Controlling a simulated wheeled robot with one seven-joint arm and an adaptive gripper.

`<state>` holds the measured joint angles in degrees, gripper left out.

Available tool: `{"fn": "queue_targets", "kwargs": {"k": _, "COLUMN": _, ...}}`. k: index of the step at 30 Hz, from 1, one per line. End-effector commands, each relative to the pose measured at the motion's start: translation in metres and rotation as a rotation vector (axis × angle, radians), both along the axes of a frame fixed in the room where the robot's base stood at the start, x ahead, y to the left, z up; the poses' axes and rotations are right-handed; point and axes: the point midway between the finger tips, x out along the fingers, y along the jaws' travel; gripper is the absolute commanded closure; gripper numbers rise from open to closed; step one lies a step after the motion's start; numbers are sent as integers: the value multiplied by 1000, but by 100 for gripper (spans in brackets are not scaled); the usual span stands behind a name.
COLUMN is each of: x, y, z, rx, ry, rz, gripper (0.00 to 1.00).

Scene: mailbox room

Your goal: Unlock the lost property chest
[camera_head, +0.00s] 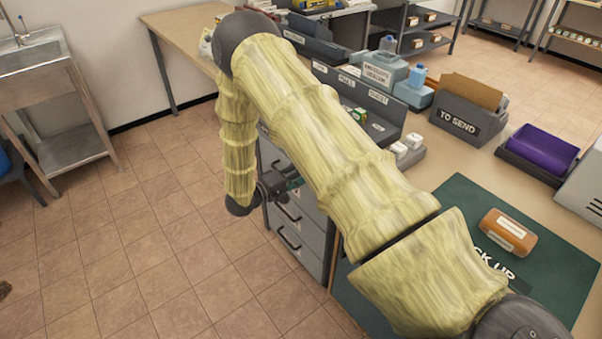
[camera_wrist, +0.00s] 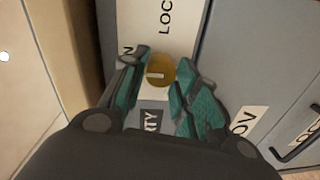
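My gripper (camera_wrist: 162,72) has its two dark, teal-padded fingers partly closed around a round brass lock knob (camera_wrist: 160,68) with a pale slot. The knob fills most of the gap. I cannot tell whether both fingers touch it. The knob sits against a pale label reading "LOC" (camera_wrist: 166,18) on the grey chest front, and a dark label ending in "RTY" (camera_wrist: 152,121) shows between the fingers. In the head view my gripper (camera_head: 287,183) is low by the grey drawer unit (camera_head: 311,231); the knob is not visible there.
A desk (camera_head: 470,172) above the drawers holds a green mat (camera_head: 558,247), an orange-brown case (camera_head: 508,233), a "TO SEND" box (camera_head: 457,123) and a purple tray (camera_head: 543,150). A metal sink stand (camera_head: 70,148) stands left. The tiled floor (camera_head: 170,220) between is clear.

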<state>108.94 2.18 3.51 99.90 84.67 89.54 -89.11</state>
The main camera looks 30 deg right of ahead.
Motion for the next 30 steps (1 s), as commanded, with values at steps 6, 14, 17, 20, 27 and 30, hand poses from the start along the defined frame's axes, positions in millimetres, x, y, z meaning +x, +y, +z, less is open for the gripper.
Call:
{"fn": "queue_targets", "kwargs": {"k": 6, "x": 0, "y": 0, "z": 0, "rx": 1, "ry": 0, "rz": 0, "gripper": 48}}
{"fn": "queue_targets", "kwargs": {"k": 14, "x": 0, "y": 2, "z": 0, "rx": 0, "ry": -1, "rz": 1, "gripper": 48}}
{"fn": "queue_targets", "kwargs": {"k": 17, "x": 0, "y": 8, "z": 1, "rx": 0, "ry": -1, "rz": 1, "gripper": 48}}
{"fn": "queue_targets", "kwargs": {"k": 20, "x": -1, "y": 21, "z": 1, "rx": 0, "ry": 0, "rz": 2, "gripper": 48}}
{"fn": "queue_targets", "kwargs": {"k": 27, "x": -4, "y": 65, "z": 4, "rx": 0, "ry": 0, "rz": 3, "gripper": 48}}
{"fn": "queue_targets", "kwargs": {"k": 30, "x": -6, "y": 82, "z": 5, "rx": 1, "ry": 0, "rz": 3, "gripper": 48}}
